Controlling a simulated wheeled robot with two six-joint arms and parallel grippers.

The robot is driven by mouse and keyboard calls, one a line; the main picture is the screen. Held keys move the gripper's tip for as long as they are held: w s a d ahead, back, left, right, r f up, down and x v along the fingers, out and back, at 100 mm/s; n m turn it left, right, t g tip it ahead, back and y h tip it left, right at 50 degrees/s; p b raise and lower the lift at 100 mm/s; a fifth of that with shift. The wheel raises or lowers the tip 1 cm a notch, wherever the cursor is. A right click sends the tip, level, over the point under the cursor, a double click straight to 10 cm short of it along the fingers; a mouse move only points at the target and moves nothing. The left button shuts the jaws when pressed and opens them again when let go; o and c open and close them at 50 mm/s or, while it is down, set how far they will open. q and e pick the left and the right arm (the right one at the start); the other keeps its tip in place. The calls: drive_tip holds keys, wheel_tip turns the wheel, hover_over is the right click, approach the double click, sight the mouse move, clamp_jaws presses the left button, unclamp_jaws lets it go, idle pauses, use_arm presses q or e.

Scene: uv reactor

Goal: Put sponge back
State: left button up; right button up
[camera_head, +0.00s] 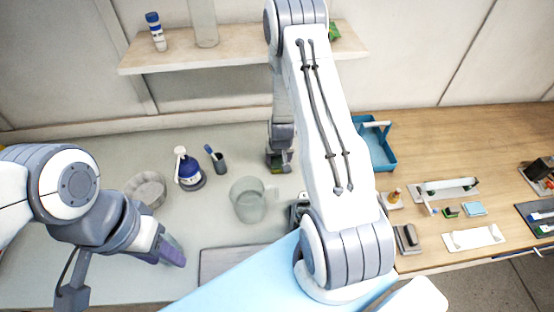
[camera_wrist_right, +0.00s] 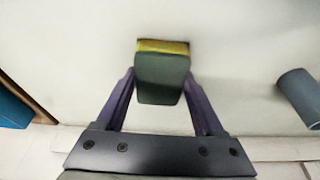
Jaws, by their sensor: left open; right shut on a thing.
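The sponge (camera_wrist_right: 161,76), dark green with a yellow layer, sits between the fingers of my right gripper (camera_wrist_right: 160,88) in the right wrist view. In the head view my right gripper (camera_head: 279,163) is at the back of the pale counter, partly hidden by my own arm. I cannot tell whether the sponge touches the counter. My left gripper (camera_head: 172,250) is open and empty over the counter's front left.
A blue soap pump bottle (camera_head: 189,172), a dark cup with a brush (camera_head: 217,160), a ribbed bowl (camera_head: 146,189) and a clear beaker (camera_head: 249,200) stand left of my right arm. A blue caddy (camera_head: 378,150) is on the wooden table at right. A shelf (camera_head: 240,52) hangs above.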

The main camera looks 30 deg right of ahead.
sight(279, 163)
drive_tip(key=o, duration=1.3)
drive_tip(key=shift+f, duration=0.1)
drive_tip(key=shift+r, duration=0.5)
drive_tip(key=v, duration=0.5)
drive_tip(key=s+a+r+n+y+p, duration=0.1)
drive_tip(key=s+a+r+n+p, duration=0.15)
drive_tip(key=a+r, duration=0.6)
drive_tip(key=s+a+r+n+y+p, duration=0.1)
drive_tip(key=s+a+r+n+y, duration=0.15)
drive_tip(key=a+r, duration=0.6)
drive_tip(key=s+a+r+n+g, duration=0.1)
drive_tip(key=s+a+r+n, duration=0.1)
drive_tip(key=s, duration=0.4)
drive_tip(key=s+a+r+n+g, duration=0.1)
drive_tip(key=s+a+r+n, duration=0.2)
drive_tip(key=s+a, duration=0.2)
drive_tip(key=s+a+r+n+g+h, duration=0.1)
drive_tip(key=s+a+r+n, duration=0.1)
drive_tip(key=s, duration=0.6)
drive_tip(key=shift+a+r+n, duration=0.3)
drive_tip(key=shift+a+r, duration=0.2)
drive_tip(key=shift+a, duration=0.35)
